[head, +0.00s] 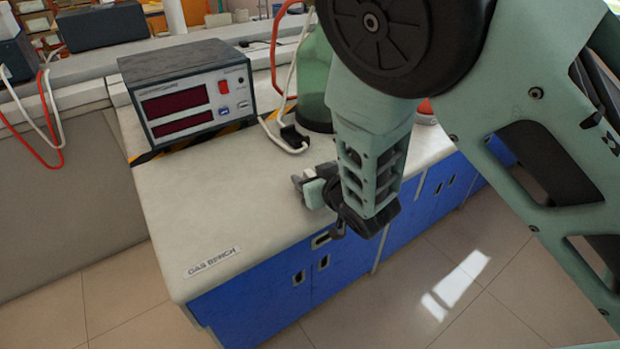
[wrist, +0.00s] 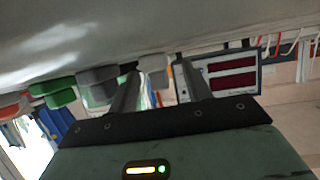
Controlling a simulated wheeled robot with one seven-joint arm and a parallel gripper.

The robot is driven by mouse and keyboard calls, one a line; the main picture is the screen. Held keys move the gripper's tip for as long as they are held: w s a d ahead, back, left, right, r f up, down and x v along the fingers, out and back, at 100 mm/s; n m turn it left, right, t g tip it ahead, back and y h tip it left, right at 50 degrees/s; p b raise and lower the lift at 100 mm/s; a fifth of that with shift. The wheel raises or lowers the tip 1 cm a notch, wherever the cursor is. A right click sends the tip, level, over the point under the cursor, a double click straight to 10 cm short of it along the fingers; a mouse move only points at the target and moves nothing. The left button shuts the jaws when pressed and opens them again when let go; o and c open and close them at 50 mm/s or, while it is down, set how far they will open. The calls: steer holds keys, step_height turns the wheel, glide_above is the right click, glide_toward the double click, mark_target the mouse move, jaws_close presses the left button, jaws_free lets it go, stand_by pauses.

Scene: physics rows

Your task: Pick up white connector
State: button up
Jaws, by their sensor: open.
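My gripper (wrist: 160,88) shows in the wrist view with its two dark fingers spread apart. A pale, whitish block (wrist: 154,65), which looks like the white connector, appears between the fingers, near the bench surface. I cannot tell how far it is from them, and no contact is visible. In the head view my gripper (head: 318,190) is low over the front part of the bench, right of centre.
The wrist view shows a grey block (wrist: 98,78) and a green block (wrist: 54,93) left of the fingers. A meter with red displays (head: 185,98) stands on the bench (head: 215,195). Cables and a green glass vessel (head: 315,82) are behind my gripper.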

steer(key=shift+w+a+f, duration=0.2)
steer(key=shift+w, duration=0.15)
steer(key=c, duration=1.1)
steer(key=shift+o, duration=0.2)
steer(key=shift+r, duration=0.1)
